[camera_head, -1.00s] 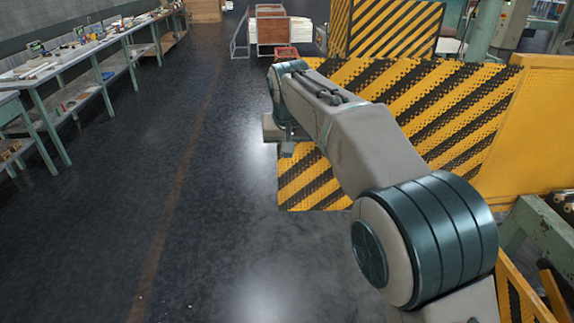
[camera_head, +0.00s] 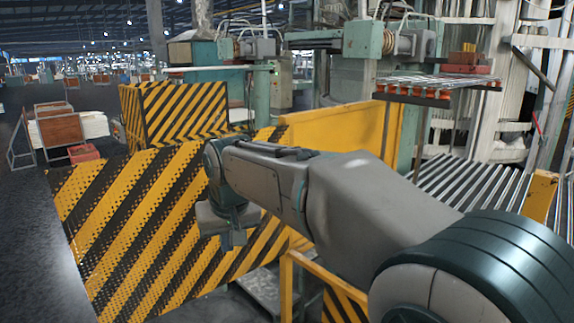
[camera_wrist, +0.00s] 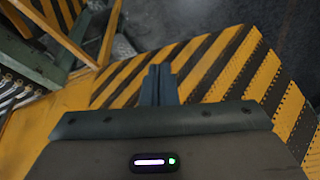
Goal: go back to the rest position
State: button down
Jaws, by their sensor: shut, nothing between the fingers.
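My gripper (camera_wrist: 160,84) shows in the wrist view, its two fingers together and nothing between them. It points down over a yellow and black striped barrier (camera_wrist: 215,62) and the dark floor. In the head view my arm reaches forward and to the left across the picture. Its wrist end (camera_head: 222,220) hangs in front of the striped barrier (camera_head: 130,230). The fingertips are too small or hidden to make out there.
A roller conveyor (camera_head: 450,185) runs at the right, with yellow framing (camera_head: 290,285) near my arm. A cart (camera_head: 62,130) stands at the left. Dark floor at the left is open.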

jog(key=s+d+f+m, duration=0.1)
jog(key=s+d, duration=0.2)
jog(key=d, duration=0.3)
jog(key=s+d+f+m+h, duration=0.1)
jog(key=s+d, duration=0.1)
jog(key=d, duration=0.4)
jog(key=s+d+f, duration=0.1)
jog(key=s+d, duration=0.2)
jog(key=d, duration=0.3)
jog(key=s+d+f+m+h, duration=0.1)
jog(key=s+d+f+m, duration=0.1)
jog(key=s+d+f, duration=0.5)
jog(key=s+d, duration=0.2)
jog(key=s, duration=0.2)
jog(key=shift+s+f+m, duration=0.15)
jog(key=shift+f+m, duration=0.1)
jog(key=shift+m, duration=0.05)
